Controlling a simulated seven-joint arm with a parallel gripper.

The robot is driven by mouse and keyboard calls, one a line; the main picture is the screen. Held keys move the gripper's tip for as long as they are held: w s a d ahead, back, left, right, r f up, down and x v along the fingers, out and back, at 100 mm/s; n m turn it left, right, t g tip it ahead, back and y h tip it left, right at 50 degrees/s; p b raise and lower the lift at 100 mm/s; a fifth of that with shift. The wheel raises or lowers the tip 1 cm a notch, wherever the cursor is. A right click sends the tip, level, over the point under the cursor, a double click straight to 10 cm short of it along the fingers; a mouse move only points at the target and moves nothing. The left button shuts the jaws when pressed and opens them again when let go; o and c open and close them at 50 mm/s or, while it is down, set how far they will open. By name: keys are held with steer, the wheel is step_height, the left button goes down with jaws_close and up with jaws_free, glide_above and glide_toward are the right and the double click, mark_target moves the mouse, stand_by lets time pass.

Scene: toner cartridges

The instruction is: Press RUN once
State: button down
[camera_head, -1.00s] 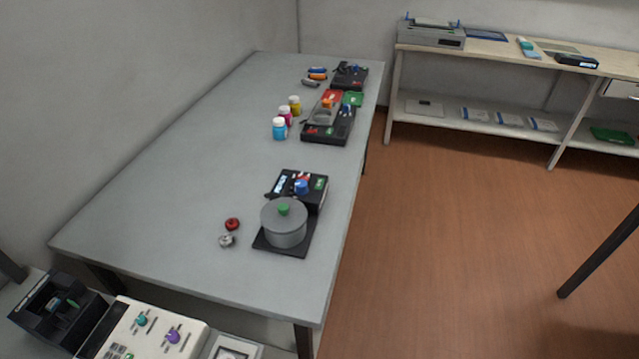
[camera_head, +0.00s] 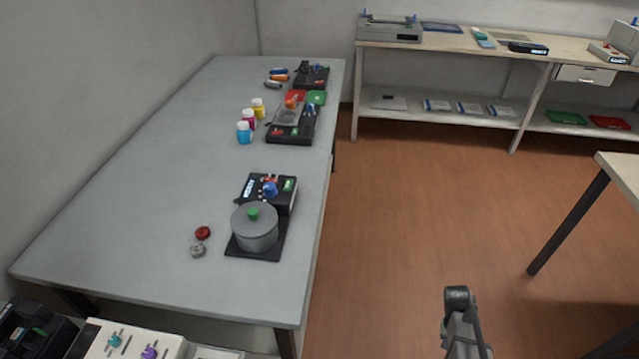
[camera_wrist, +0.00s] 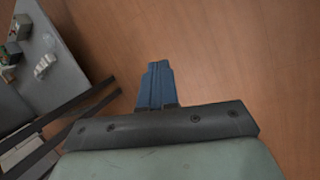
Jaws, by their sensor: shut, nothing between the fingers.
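No RUN label can be read in any view. A black control box (camera_head: 282,203) with a blue knob (camera_head: 269,189), red parts and a small green part (camera_head: 289,184) stands on the grey table, behind a grey lidded pot. Another black unit (camera_head: 290,138) with red and green parts stands farther back, and a third black unit (camera_head: 312,78) is at the far end. A pale panel (camera_head: 127,342) with teal and purple knobs is cut off at the lower left. My gripper (camera_wrist: 158,66) shows blue fingers together, empty, over bare wooden floor, away from every control.
The grey table (camera_head: 130,200) runs along the left wall. The grey pot (camera_head: 255,229), a red knob (camera_head: 202,232), a silver knob (camera_head: 197,250) and several small bottles (camera_head: 249,120) stand on it. A shelf bench (camera_head: 390,115) is at the back. Open floor (camera_head: 420,200) lies between.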

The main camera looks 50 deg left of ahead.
steer(key=w+a+r+n+t, duration=0.1)
steer(key=w+a+r+t, duration=0.1)
steer(key=a+r, duration=0.5)
steer(key=w+a+r+t, duration=0.1)
steer(key=a+r, duration=0.2)
steer(key=a, duration=0.8)
step_height(320, 180, up, 39)
steer(key=n+t+y, duration=0.2)
steer(key=t+y, duration=0.2)
steer(key=t, duration=0.3)
glide_above(285, 186)
steer(key=shift+a+f, duration=0.1)
steer(key=shift+a, duration=0.05)
steer(key=shift+f, duration=0.1)
steer(key=shift+f, duration=4.3)
steer(key=shift+f, duration=0.15)
steer(key=shift+f, duration=0.3)
